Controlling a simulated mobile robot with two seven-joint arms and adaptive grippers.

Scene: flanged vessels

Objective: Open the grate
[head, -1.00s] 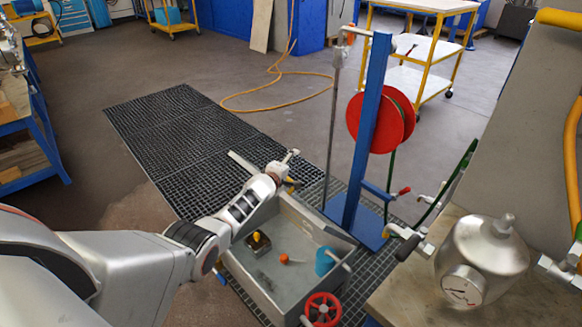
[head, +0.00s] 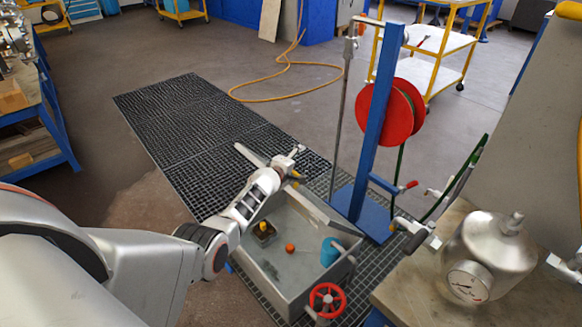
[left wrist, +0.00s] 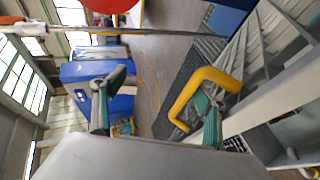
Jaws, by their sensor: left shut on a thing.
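My left gripper (head: 292,172) is at the back edge of a grey open-topped tub (head: 280,292). In the head view only a bit of yellow shows at the gripper. A grey slatted panel, seemingly the grate (left wrist: 275,60), shows beyond the handle; its hinge and exact tilt I cannot tell.
The tub holds a dark box (head: 266,238), an orange ball (head: 290,247) and a blue cup (head: 331,250). A red valve wheel (head: 327,298) stands in front. A blue post (head: 378,120) with a red reel (head: 398,110) rises behind right. Black floor grating (head: 185,120) lies back left.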

